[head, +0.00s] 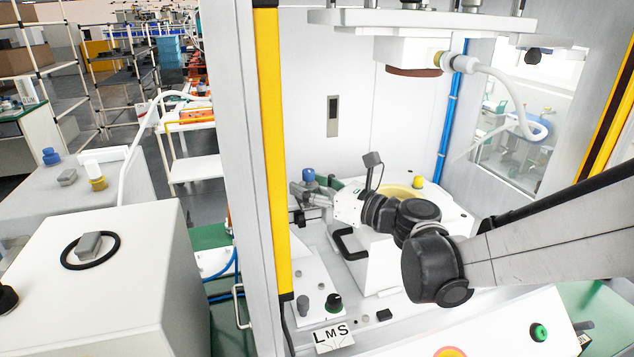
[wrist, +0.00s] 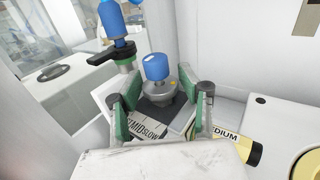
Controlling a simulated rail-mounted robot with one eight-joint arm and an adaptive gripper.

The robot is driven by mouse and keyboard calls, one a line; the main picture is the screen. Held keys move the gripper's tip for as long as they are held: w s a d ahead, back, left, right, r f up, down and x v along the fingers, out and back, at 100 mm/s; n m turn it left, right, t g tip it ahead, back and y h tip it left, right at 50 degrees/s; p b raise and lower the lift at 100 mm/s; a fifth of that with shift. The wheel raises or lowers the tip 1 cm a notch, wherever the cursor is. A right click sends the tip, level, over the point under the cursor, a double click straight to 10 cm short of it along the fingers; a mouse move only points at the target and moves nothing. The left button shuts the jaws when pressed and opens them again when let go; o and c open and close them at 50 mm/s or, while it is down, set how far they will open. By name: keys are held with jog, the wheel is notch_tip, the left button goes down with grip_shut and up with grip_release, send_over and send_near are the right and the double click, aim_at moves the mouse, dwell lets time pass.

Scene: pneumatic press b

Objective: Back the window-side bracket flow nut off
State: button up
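In the wrist view a blue knob (wrist: 157,67) stands on a round grey metal body (wrist: 160,90), on a dark bracket. A second blue cylinder (wrist: 112,18) stands farther back at upper left, above a black lever (wrist: 105,52). I cannot tell for sure which is the window-side nut. My gripper (wrist: 168,78) has its green fingers spread on either side of the nearer knob, with visible gaps and nothing held. In the head view one blue knob (head: 308,175) shows at the left end of my wrist, beside the press pillar; my fingers there are small and partly hidden.
A yellow "MEDIUM" label (wrist: 240,147) is at right. In the head view the yellow-edged pillar (head: 270,150) stands close left, and the press head (head: 413,55) hangs above.

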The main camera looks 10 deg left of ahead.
jog(key=shift+o, duration=1.3)
jog(key=v, duration=1.2)
jog(key=s+a+m+t+h, duration=0.2)
jog(key=s+m+t+h, duration=0.3)
jog(key=s+t, duration=0.15)
jog(key=x, duration=1.4)
jog(key=shift+w+r, duration=0.25)
jog(key=shift+w, duration=0.1)
jog(key=shift+c, duration=0.4)
